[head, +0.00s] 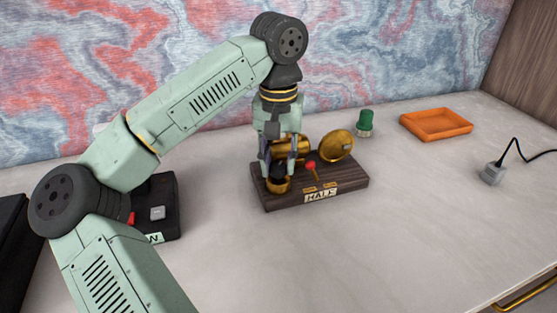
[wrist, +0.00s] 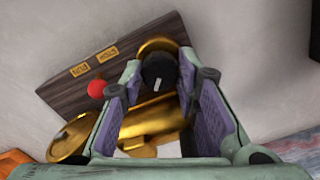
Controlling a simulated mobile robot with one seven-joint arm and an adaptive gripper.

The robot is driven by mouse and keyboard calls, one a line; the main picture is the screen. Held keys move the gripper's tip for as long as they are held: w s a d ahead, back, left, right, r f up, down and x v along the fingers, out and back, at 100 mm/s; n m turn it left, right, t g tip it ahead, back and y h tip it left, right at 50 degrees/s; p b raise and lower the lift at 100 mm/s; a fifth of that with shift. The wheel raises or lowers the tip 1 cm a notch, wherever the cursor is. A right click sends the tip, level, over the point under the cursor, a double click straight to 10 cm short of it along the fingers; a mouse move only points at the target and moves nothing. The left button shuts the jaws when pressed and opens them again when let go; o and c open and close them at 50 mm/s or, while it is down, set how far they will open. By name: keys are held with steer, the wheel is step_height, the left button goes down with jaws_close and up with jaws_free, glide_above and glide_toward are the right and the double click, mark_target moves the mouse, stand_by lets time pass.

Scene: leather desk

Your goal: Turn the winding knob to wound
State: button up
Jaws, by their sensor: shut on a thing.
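A dark wooden base (head: 335,194) carries a brass machine, and its front label (head: 320,196) appears to read HALF. The black winding knob (wrist: 158,70) sits on a round brass mount at one end of the base, with a short white mark on it. My gripper (head: 279,171) points down over this end. In the wrist view its two purple-padded fingers (wrist: 160,78) are on either side of the knob and closed on it. In the head view the fingers partly hide the knob.
A red-tipped lever (head: 311,165) and a brass disc (head: 337,145) stand close beside my gripper. A green-topped object (head: 365,122), an orange tray (head: 436,123) and a grey corded block (head: 492,173) are to the right. A black box (head: 158,205) is left. The front desk is clear.

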mark_target(279, 166)
steer(key=shift+m, duration=0.4)
steer(key=o, duration=1.2)
steer(key=shift+c, duration=0.2)
step_height(279, 166, up, 12)
steer(key=shift+c, duration=0.6)
